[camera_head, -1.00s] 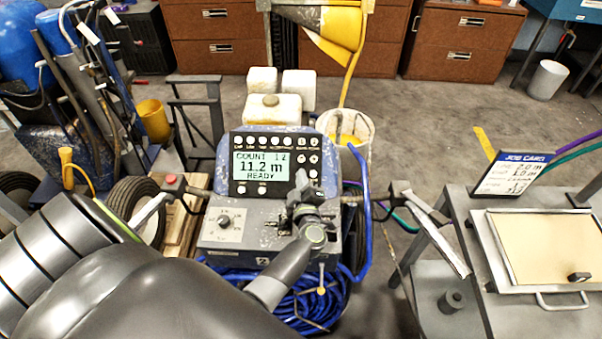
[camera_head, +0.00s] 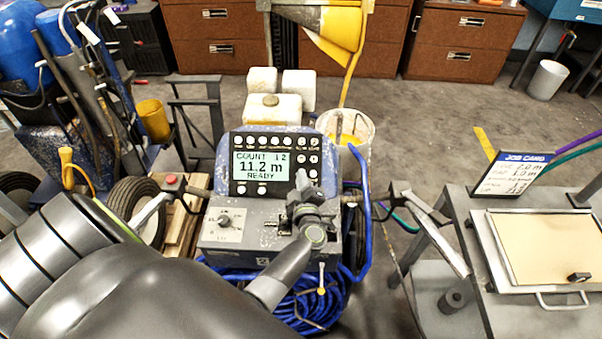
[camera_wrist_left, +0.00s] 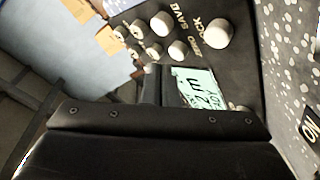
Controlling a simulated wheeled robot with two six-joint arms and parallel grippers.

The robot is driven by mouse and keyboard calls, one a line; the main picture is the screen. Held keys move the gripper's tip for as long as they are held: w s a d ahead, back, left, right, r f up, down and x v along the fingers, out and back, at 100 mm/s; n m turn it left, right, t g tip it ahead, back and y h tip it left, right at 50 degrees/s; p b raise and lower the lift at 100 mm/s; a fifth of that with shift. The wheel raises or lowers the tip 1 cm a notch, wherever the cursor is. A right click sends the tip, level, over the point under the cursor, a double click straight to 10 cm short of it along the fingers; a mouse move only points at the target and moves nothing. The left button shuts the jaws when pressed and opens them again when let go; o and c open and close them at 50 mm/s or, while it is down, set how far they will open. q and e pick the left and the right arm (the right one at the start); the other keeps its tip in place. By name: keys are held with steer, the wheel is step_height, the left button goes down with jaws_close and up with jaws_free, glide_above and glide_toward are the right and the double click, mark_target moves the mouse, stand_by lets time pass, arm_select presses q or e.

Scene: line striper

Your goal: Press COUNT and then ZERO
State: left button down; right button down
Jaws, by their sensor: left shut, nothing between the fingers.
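The line striper's control panel (camera_head: 276,165) is in the middle of the head view. Its lit display (camera_head: 262,166) reads COUNT 12, 11.2 m, READY. Round white buttons run along the top and right side of the panel and below the display. My left gripper (camera_head: 301,176) is shut and empty, with its tips at the panel's lower right, by the right-hand buttons. In the left wrist view its dark fingers (camera_wrist_left: 150,84) cover part of the display (camera_wrist_left: 196,88). Labels like ZERO and SAVE show beside buttons there. Contact with a button cannot be told. My right gripper is out of view.
A selector knob (camera_head: 225,220) sits on the lower box, left of my arm. A red-topped handle (camera_head: 171,180) stands left of the machine. A job card (camera_head: 513,172) stands on the bench at right. A white bucket (camera_head: 347,130) is behind the panel.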

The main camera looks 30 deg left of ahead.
arm_select(q)
steer(key=shift+w+f, duration=0.1)
steer(key=shift+w+a+f, duration=0.15)
steer(key=shift+w+f, duration=0.05)
stand_by(0.4)
steer(key=shift+w+a+f+b, duration=0.15)
steer(key=shift+w+f+b, duration=0.15)
steer(key=shift+b, duration=0.1)
stand_by(0.6)
steer(key=shift+s, duration=0.1)
steer(key=shift+s+d+r+p, duration=0.3)
steer(key=shift+s+r+p, duration=0.25)
steer(key=shift+p, duration=0.3)
steer(key=shift+w, duration=0.1)
steer(key=s+r+p, duration=0.1)
steer(key=s+d+r+p, duration=0.1)
steer(key=p, duration=0.1)
steer(key=s+d+r+p, duration=0.1)
steer(key=shift+r, duration=0.3)
